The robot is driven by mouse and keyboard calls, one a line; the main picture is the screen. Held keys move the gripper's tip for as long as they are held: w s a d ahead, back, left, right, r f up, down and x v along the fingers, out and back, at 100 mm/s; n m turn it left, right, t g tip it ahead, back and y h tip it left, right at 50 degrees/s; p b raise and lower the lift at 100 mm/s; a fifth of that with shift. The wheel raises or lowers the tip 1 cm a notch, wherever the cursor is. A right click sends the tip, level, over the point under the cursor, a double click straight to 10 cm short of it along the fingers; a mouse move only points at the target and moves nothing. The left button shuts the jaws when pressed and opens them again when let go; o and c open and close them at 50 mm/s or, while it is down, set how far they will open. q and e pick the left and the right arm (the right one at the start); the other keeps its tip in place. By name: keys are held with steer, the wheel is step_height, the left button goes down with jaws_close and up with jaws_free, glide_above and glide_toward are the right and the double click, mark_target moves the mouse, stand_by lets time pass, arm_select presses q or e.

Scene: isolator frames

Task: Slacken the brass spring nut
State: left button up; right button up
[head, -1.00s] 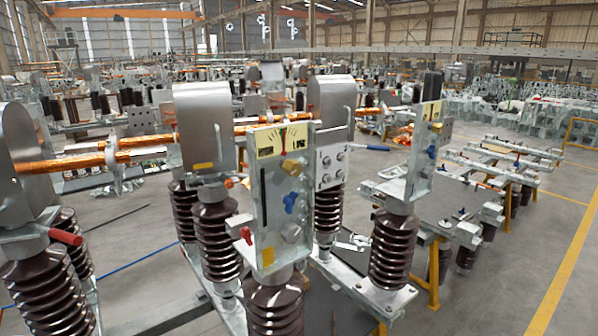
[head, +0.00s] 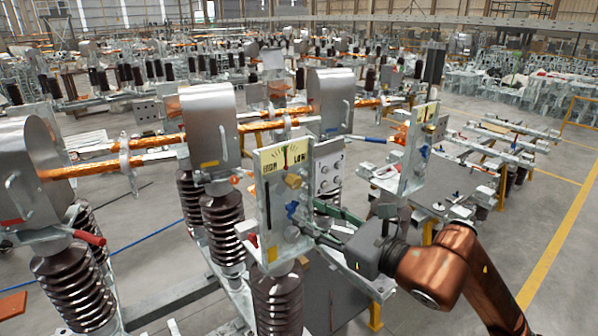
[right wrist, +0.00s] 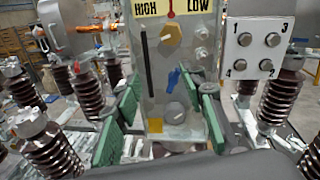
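The brass spring nut (head: 293,181) is a yellow hex nut high on the upright metal plate (head: 272,205), below the HIGH/LOW scale (head: 285,155). In the right wrist view the nut (right wrist: 171,40) is at upper centre, with the scale's red pointer (right wrist: 171,10) above it. My right gripper (head: 322,226) is at the plate's right side, lower than the nut. In the right wrist view its green fingers (right wrist: 165,118) are wide apart, with a grey round knob (right wrist: 174,112) seen between them. Nothing is held. My left gripper is not in view.
A blue lever (right wrist: 180,80) sits between nut and knob. A plate with numbered bolts (right wrist: 251,48) stands to the right. Brown ribbed insulators (head: 222,235) and metal housings (head: 208,125) crowd the left. Open floor lies at far right.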

mark_target(297, 184)
steer(key=shift+t+h, duration=0.6)
steer(key=shift+t, duration=0.3)
steer(key=w+a+r+p, duration=0.1)
steer(key=w+r+p, duration=0.1)
steer(key=w, duration=0.1)
steer(key=w+a+r+p, duration=0.1)
steer(key=r, duration=0.1)
steer(key=shift+w+a, duration=0.3)
steer(key=shift+w, duration=0.1)
steer(key=shift+w+a+p, duration=0.25)
steer(key=shift+w+p, duration=0.05)
steer(key=shift+w, duration=0.15)
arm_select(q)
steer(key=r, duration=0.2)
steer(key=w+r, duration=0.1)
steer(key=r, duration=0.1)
arm_select(e)
steer(key=shift+c, duration=0.6)
jaws_close()
